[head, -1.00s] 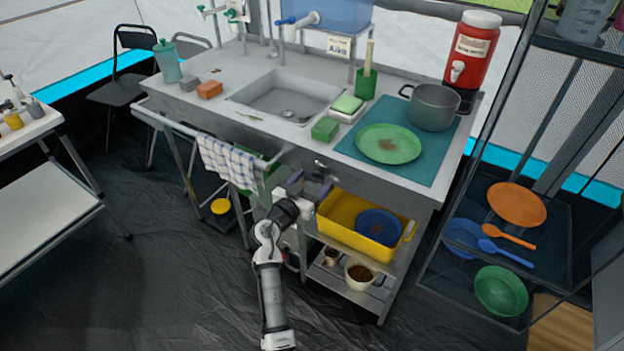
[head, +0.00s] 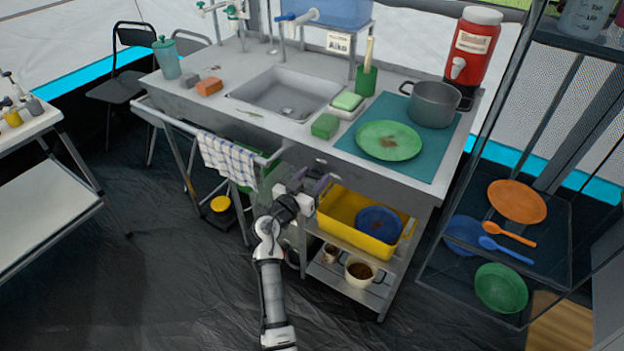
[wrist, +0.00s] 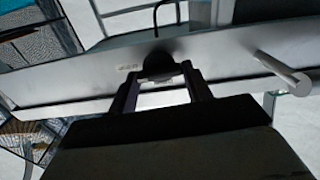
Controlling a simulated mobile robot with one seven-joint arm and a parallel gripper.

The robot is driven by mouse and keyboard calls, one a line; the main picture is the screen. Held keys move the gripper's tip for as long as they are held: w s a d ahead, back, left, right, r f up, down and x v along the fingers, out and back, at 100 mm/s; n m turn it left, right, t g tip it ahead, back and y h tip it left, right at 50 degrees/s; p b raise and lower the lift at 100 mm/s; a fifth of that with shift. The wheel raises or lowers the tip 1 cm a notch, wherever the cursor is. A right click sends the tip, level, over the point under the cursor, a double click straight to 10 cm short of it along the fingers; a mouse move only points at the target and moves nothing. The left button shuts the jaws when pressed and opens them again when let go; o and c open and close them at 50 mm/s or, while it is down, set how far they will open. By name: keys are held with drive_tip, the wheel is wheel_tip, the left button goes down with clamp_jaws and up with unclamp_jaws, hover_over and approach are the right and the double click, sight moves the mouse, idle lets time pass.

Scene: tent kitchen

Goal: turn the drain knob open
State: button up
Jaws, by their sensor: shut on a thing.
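The drain knob (wrist: 158,65) is a dark round piece on the grey front panel (wrist: 90,77) of the sink unit, in the wrist view. My gripper (wrist: 159,77) has one finger on each side of it and is shut on it. Small lettering, too faint to read, is on the panel left of the knob. In the head view my gripper (head: 316,187) is at the front of the counter, below the sink (head: 285,98), and it hides the knob there. The sink basin looks plain and grey.
A checked towel (head: 228,160) hangs on a rail left of my gripper. A yellow tub (head: 345,218) with a blue plate stands on the shelf at right. A thick bar (wrist: 283,74) sticks out from the panel in the wrist view. Dark floor at left is open.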

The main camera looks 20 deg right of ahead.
drive_tip(key=n+b, duration=0.1)
drive_tip(key=n, duration=0.2)
drive_tip(key=shift+f+n, duration=0.1)
drive_tip(key=shift+n, duration=0.3)
drive_tip(key=n, duration=0.4)
drive_tip(key=shift+w+a+n, duration=0.1)
drive_tip(key=shift+n, duration=0.2)
drive_tip(key=n+p, duration=0.1)
drive_tip(key=n, duration=0.3)
drive_tip(key=shift+n, duration=0.3)
drive_tip(key=shift+f+n+p, duration=0.15)
drive_tip(key=shift+n+p, duration=0.7)
drive_tip(key=shift+n, duration=1.35)
drive_tip(key=o, duration=1)
